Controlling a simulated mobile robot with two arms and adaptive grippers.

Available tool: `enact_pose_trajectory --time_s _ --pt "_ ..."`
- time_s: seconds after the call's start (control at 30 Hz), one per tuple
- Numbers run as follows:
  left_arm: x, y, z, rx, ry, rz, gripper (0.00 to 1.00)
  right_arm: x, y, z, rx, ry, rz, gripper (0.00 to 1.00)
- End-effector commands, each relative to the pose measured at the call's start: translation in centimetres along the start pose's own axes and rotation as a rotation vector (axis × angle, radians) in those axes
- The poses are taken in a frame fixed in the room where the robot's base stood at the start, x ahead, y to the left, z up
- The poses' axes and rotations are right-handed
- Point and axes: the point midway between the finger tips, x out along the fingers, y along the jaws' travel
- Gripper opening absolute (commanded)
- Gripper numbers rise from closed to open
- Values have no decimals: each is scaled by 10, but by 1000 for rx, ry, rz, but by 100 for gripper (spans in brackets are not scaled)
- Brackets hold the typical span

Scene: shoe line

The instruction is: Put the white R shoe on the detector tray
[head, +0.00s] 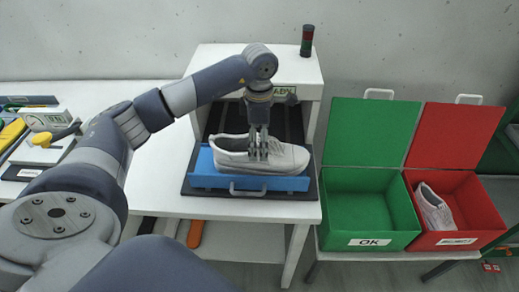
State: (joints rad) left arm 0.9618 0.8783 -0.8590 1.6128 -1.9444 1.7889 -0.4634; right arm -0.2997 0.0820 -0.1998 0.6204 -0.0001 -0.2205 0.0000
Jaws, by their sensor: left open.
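A white shoe (230,153) lies lengthwise in the blue detector tray (212,181), in front of the white detector's opening. Its toe points right; no R mark can be read on it. My left gripper (258,155) points straight down at the middle of the shoe, with its fingers open. The fingers hide part of the shoe, and I cannot tell whether they touch it. My right gripper is not in view.
The white detector (205,62) stands behind the tray, with a dark signal light (307,41) on top. To the right are an open green OK box (350,220), empty, and an open red box (470,215) holding another white shoe (434,207). Tools lie at far left.

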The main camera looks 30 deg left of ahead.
Motion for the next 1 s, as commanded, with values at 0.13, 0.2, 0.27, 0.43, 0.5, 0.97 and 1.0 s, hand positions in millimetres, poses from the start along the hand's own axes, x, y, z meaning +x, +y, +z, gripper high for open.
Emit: enact_pose_trajectory --time_s 0.13,0.2,0.27,0.43,0.5,0.97,1.0 --pt "-32 1 1 1 -5 6 99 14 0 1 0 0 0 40" --pt "-46 1 1 1 -4 5 99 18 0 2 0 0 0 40" --pt "-57 1 1 0 -4 4 99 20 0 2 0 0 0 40" --pt "-77 0 1 0 -3 1 99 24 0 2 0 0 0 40" --pt "-82 0 0 0 -1 1 99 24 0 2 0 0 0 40" --pt "-85 0 0 0 -1 0 99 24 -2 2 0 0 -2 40" --pt "-85 0 0 1 -1 0 99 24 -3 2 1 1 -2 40"
